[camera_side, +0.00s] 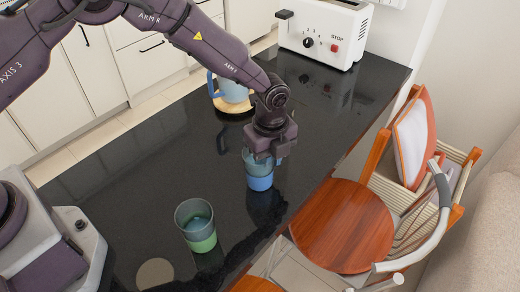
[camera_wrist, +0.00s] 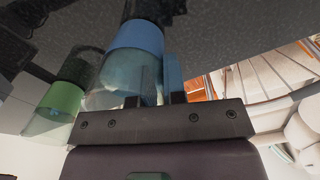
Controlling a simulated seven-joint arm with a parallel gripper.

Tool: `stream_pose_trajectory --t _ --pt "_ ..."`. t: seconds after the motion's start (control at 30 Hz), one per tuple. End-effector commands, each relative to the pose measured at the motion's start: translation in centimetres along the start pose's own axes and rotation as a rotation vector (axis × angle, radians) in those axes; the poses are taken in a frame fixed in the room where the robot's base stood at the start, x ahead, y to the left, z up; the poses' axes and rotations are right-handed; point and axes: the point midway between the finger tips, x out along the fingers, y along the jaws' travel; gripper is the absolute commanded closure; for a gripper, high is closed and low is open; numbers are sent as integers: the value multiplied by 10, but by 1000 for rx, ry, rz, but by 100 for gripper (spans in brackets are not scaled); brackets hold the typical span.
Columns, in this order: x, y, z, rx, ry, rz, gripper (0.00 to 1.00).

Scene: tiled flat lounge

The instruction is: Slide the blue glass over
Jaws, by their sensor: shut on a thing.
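The blue glass (camera_side: 259,181), clear-walled with a blue base, stands on the black counter below my gripper (camera_side: 264,154). My gripper is shut on its wall near the rim. In the wrist view, the blue glass (camera_wrist: 135,42) shows with one finger seen through its wall and the other outside, either side of the wall at my gripper (camera_wrist: 161,78). The glass looks upright; its far side is partly hidden by the gripper in the side view.
A green-based glass (camera_side: 199,236) stands nearer the front left; it also shows in the wrist view (camera_wrist: 64,98). A blue mug (camera_side: 234,91) sits on a wooden coaster behind. A white toaster (camera_side: 325,38) stands at the far end. A round pale disc (camera_side: 155,273) lies near the front. Chairs (camera_side: 345,225) line the right edge.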

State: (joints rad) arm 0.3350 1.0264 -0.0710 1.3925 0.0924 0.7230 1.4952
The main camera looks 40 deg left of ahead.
Motion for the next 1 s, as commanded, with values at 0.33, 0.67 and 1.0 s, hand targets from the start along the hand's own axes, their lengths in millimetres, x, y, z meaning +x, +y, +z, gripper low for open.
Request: stream_pose_trajectory --t 0.33,0.67,1.0 --pt "5 0 -12 1 9 5 100" --pt "3 -1 -10 1 6 4 59" --pt "-10 -2 -8 1 3 -1 59"
